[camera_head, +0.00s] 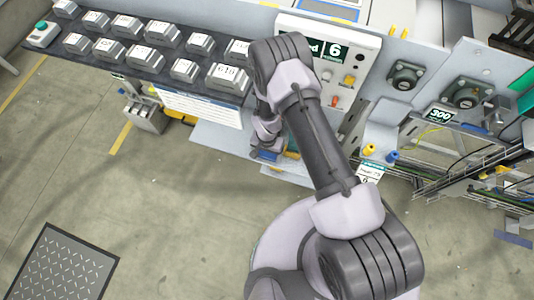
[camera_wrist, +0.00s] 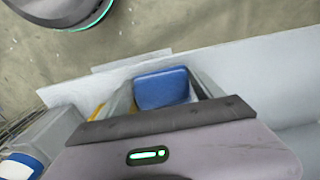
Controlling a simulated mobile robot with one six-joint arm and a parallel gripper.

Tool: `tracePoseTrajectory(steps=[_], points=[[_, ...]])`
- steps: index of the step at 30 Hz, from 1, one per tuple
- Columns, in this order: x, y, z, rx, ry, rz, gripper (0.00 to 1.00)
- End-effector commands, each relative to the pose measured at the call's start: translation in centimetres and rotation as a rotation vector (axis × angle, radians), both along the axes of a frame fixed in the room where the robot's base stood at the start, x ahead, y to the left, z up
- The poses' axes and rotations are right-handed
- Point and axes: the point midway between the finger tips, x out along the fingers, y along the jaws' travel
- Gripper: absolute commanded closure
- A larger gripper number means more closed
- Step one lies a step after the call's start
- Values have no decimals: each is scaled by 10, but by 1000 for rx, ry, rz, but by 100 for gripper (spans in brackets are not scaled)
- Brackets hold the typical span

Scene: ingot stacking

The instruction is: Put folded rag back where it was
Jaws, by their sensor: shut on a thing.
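The folded rag (camera_wrist: 162,88) is a blue, rounded block in the wrist view. It sits between the two fingers of my gripper (camera_wrist: 160,95), which is shut on it. In the head view, a small blue patch (camera_head: 266,155) shows below the wrist of my arm, over the light grey ledge (camera_head: 225,143) under the control panel. Most of my gripper is hidden by my arm there. Whether the rag touches the ledge is unclear.
A dark rack (camera_head: 130,50) with several numbered ingots stands at upper left. A panel (camera_head: 335,70) marked 6 has buttons. Yellow (camera_head: 369,149) and blue (camera_head: 392,156) small items stand on the right ledge. A yellow thing (camera_wrist: 97,111) is beside the left finger.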

Motion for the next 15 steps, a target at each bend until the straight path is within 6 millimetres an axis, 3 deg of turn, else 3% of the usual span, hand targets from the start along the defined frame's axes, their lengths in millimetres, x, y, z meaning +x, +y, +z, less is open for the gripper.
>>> tracePoseTrajectory(steps=[1,4,12,15], points=[[0,0,-2,0,0,0,23],[0,0,-1,0,0,0,3],[0,0,-1,0,0,0,3],[0,0,8,0,0,0,3]])
